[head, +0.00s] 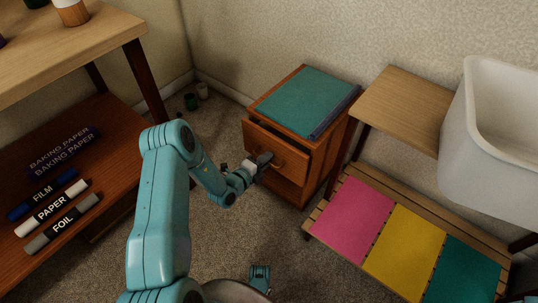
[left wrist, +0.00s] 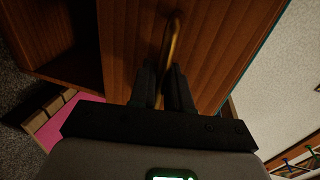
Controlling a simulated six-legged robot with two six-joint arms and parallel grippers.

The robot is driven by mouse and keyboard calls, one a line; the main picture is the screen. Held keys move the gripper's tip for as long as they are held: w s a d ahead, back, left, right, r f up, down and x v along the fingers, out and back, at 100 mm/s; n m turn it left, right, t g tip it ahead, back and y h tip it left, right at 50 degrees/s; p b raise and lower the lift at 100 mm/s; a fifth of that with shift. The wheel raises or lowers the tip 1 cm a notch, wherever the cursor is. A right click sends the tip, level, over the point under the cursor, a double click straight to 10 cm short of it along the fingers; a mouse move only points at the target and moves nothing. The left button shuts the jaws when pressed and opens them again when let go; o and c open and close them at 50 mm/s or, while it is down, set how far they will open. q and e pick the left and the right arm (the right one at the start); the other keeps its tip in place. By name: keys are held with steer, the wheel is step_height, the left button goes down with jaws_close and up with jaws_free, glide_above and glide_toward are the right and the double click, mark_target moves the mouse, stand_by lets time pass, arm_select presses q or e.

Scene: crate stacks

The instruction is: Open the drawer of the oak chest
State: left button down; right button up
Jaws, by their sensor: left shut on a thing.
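The oak chest (head: 318,160) stands against the wall in the middle of the head view. Its drawer (head: 290,157) is on top, and a dark gap above the front shows it standing a little out. A curved brass handle (head: 278,162) is on the front. My left gripper (head: 262,160) is at the handle. In the left wrist view the handle (left wrist: 172,42) runs between the two dark fingers of the left gripper (left wrist: 164,88), which is shut on it. The drawer front (left wrist: 132,45) fills the space beyond.
A low slatted bench (head: 333,228) with pink, yellow and teal mats stands at right, under a wooden top (head: 405,108) and a white tub (head: 490,195). A shelf unit (head: 125,125) is at left.

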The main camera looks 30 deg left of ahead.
arm_select(q)
steer(key=f+p+v, duration=0.2)
steer(key=v, duration=0.8)
steer(key=s+f+p+v, duration=0.1)
steer(key=f+p+v, duration=0.1)
steer(key=v, duration=0.9)
steer(key=shift+p, duration=0.55)
arm_select(e)
steer(key=shift+s+a+r, duration=0.15)
steer(key=shift+s+r, duration=0.05)
steer(key=shift+r, duration=0.65)
steer(key=shift+s+a+r, duration=0.15)
steer(key=shift+a+r, duration=0.05)
steer(key=shift+r, duration=0.7)
steer(key=shift+s+a+r, duration=0.15)
steer(key=shift+s+r, duration=0.05)
steer(key=shift+r, duration=0.65)
arm_select(q)
steer(key=shift+s+f, duration=0.1)
steer(key=shift+a, duration=0.1)
steer(key=c, duration=1.3)
jaws_free()
steer(key=shift+p+v, duration=1.65)
steer(key=shift+v, duration=6.5)
arm_select(e)
steer(key=shift+s+a+r+n+g, duration=0.1)
steer(key=shift+r+n+g, duration=0.2)
steer(key=shift+r, duration=1.3)
